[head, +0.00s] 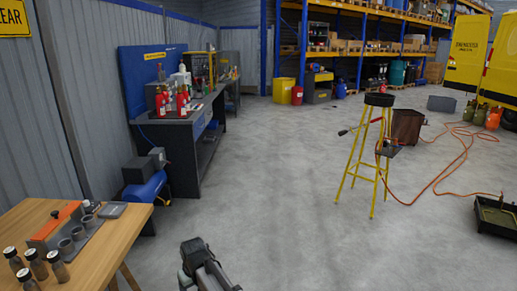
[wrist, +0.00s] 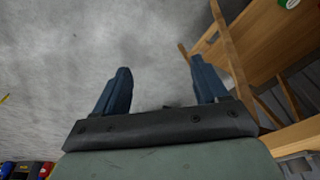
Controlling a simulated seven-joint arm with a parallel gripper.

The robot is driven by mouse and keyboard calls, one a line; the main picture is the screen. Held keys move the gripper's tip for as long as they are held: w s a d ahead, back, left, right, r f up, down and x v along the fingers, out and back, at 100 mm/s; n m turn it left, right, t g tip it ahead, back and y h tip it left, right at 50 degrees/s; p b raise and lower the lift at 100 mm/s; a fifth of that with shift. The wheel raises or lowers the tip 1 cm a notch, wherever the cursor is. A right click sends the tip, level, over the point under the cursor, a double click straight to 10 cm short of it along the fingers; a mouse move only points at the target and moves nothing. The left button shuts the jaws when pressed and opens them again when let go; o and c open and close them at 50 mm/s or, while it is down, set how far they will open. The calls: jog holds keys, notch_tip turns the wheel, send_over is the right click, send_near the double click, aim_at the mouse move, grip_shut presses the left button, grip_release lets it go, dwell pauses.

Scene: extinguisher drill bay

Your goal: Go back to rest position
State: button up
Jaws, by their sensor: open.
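My gripper (wrist: 164,88) shows in the wrist view with its two blue fingers spread apart and nothing between them. Bare grey floor (wrist: 70,60) lies beyond the fingers. The wooden table (wrist: 265,45) is to the right of the fingers in that view, apart from them.
The table holds several dark bottles (head: 38,265) and a grey rack (head: 75,240). A workbench (head: 180,130) with red extinguishers (head: 182,103) stands at the left wall. A yellow stool (head: 367,155) and an orange hose (head: 440,185) are at right. The middle floor is clear.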

jog(key=d+f+m+h, duration=0.15)
jog(key=d+f, duration=0.25)
jog(key=d, duration=0.8)
jog(key=d+f+m+y, duration=0.1)
jog(key=d+f+m, duration=0.25)
jog(key=d, duration=0.75)
jog(key=s+d+f+m+g+h, duration=0.1)
jog(key=s+d+f+m, duration=0.2)
jog(key=d, duration=0.6)
jog(key=s+d+f+g, duration=0.1)
jog(key=s+d+f, duration=0.1)
jog(key=s+d, duration=0.45)
jog(key=s+f+g, duration=0.3)
jog(key=s+f, duration=0.7)
jog(key=s, duration=0.4)
jog(key=s+d+f+g, duration=0.1)
jog(key=s+f+g, duration=0.2)
jog(key=s+f, duration=0.7)
jog(key=s, duration=0.3)
jog(key=shift+s+d+f, duration=0.15)
jog(key=shift+s+d, duration=0.1)
jog(key=shift+s, duration=0.1)
